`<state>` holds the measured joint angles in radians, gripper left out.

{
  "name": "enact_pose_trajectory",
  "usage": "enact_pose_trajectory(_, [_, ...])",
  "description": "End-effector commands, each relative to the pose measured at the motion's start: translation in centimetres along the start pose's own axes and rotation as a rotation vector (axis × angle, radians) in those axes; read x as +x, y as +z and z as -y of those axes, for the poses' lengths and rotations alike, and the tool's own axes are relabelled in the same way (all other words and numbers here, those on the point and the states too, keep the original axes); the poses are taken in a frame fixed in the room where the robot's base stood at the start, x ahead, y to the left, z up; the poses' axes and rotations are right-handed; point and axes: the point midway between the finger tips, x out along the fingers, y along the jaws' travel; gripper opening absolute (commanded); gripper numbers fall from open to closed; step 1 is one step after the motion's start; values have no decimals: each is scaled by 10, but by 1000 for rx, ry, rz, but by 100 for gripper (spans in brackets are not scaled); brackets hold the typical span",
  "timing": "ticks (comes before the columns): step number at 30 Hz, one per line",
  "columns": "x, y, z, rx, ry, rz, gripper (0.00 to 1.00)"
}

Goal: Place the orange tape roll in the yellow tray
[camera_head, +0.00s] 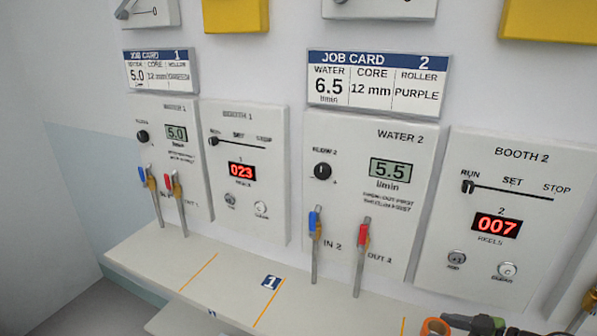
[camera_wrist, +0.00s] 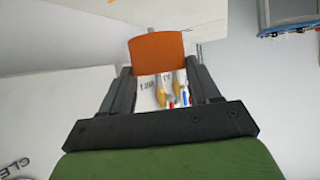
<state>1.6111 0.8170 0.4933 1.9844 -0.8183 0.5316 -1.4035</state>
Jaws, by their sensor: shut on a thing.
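My gripper (camera_wrist: 158,68) is shut on the orange tape roll (camera_wrist: 157,46), which sits between its fingertips in the wrist view. In the head view the orange tape roll (camera_head: 436,327) shows at the bottom edge, partly cut off, with my dark and green gripper (camera_head: 455,321) right of it. The roll is in front of the shelf below the Water 2 and Booth 2 panels. I cannot make out a yellow tray in either view.
A pale shelf (camera_head: 190,256) with orange lines and a blue "1" marker (camera_head: 271,282) runs below the panels. Blue and red valve levers (camera_head: 314,222) stick out above it. Yellow shapes (camera_head: 236,15) are cut off at the top. A blue-edged object (camera_wrist: 288,28) shows in the wrist view.

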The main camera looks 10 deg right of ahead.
Motion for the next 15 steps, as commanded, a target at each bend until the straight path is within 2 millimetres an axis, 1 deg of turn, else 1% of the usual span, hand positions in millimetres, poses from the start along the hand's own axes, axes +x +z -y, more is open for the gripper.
enact_pose_trajectory(2, [15,-7,7,-10,-27,-6,31])
enact_pose_trajectory(5, [48,-19,22,-33,-74,-14,31])
enact_pose_trajectory(6, [63,-25,31,-45,-98,-17,31])
enact_pose_trajectory(8, [87,-34,48,-64,-136,-21,31])
enact_pose_trajectory(9, [104,-39,61,-77,-163,-21,31])
enact_pose_trajectory(11, [127,-47,82,-99,-204,-19,31])
enact_pose_trajectory(12, [141,-51,98,-114,-231,-18,31])
enact_pose_trajectory(15, [168,-57,131,-146,-285,-8,31])
